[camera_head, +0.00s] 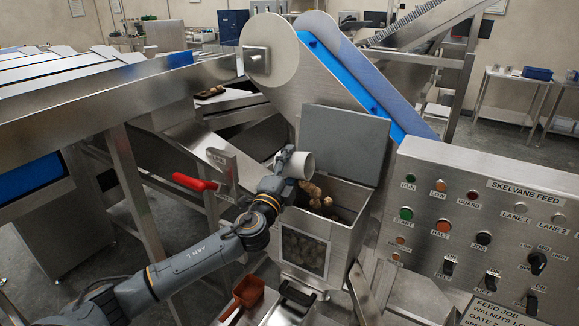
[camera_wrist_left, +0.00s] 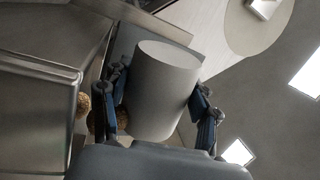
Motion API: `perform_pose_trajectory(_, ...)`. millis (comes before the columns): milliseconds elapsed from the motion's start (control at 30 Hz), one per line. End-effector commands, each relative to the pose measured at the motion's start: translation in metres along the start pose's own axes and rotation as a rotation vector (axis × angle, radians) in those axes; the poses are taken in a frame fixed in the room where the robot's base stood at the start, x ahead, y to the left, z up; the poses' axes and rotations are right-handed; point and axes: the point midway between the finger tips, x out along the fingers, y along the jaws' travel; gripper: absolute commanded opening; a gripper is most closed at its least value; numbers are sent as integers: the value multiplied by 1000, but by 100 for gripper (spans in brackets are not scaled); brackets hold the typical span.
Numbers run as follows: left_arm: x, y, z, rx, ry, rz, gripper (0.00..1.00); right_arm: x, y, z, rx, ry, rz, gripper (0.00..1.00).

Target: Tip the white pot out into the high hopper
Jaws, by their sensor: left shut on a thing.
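The white pot (camera_head: 301,164) is tipped on its side over the steel hopper (camera_head: 348,240), its mouth facing right. My left gripper (camera_head: 284,166) is shut on it. In the left wrist view the pot (camera_wrist_left: 166,88) sits between the two fingers of the gripper (camera_wrist_left: 160,103). Brown walnuts (camera_head: 316,195) show just below the pot's mouth, above the hopper's opening; some look in mid-fall. The hopper's inside is dark and partly hidden. My right gripper is not in view.
The grey hopper lid (camera_head: 345,142) stands open behind the opening. A control panel (camera_head: 480,230) is close on the right. A red-handled lever (camera_head: 194,182) is left of my arm.

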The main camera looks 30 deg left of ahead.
Motion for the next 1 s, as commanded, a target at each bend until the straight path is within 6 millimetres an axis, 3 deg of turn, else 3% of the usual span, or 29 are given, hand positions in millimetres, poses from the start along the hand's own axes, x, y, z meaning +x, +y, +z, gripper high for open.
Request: perform_pose_trajectory(1000,2,-19,-18,424,89,-22,33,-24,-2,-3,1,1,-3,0)
